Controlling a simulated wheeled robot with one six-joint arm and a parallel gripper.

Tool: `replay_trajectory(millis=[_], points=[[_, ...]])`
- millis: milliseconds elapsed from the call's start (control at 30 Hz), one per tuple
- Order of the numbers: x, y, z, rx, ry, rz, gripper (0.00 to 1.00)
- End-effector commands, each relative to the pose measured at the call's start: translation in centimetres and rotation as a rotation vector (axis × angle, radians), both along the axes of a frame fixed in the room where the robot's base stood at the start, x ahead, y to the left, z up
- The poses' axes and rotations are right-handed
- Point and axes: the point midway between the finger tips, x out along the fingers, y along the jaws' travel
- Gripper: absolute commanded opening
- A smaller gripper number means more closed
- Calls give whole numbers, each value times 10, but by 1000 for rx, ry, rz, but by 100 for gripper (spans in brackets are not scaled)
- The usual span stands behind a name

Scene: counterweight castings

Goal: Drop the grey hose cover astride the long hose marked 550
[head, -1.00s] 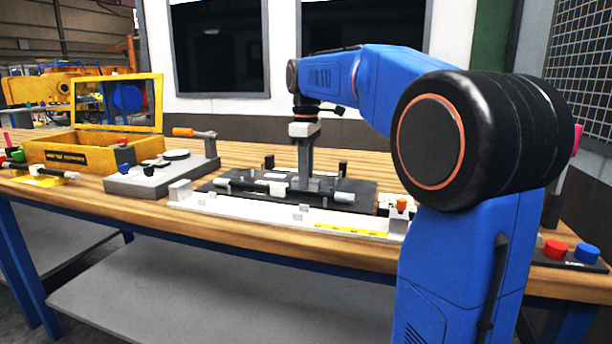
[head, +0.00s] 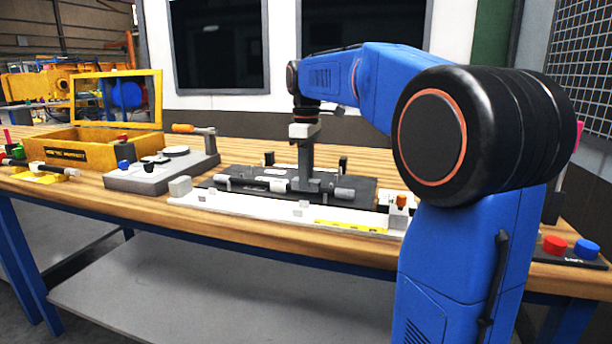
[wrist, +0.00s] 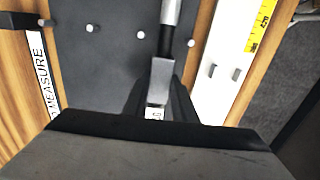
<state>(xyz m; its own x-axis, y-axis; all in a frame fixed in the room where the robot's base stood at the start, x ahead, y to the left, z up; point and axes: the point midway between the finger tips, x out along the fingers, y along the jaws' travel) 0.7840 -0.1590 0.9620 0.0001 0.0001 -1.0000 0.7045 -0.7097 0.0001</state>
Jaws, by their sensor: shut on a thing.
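My gripper (head: 306,182) points down over the dark plate on the bench. It is shut on the grey hose cover (wrist: 160,80), which shows between the dark fingers in the wrist view. A black hose with a metal end (wrist: 171,12) runs up the wrist view from the cover, in line with it. In the head view the hose (head: 240,181) lies along the dark plate, its pale right end (head: 344,193) past my gripper. A small white label (wrist: 155,113) shows between the fingers; I cannot read it fully. Whether the cover touches the hose is hidden.
The dark plate (wrist: 90,70) carries several small pegs. A white rail with a yellow measuring strip (head: 350,226) runs along the front. A grey fixture (head: 160,180) and yellow box (head: 65,153) stand left. Red and blue buttons (head: 570,248) are at right.

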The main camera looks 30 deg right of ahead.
Motion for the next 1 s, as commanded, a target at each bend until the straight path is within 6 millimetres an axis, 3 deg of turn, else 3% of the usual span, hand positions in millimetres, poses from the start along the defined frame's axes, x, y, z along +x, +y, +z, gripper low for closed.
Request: replay_trajectory(millis=[933,967,1000], points=[[0,0,-12,0,0,0,12],[0,0,-11,0,0,0,32],[0,0,-11,0,0,0,42]])
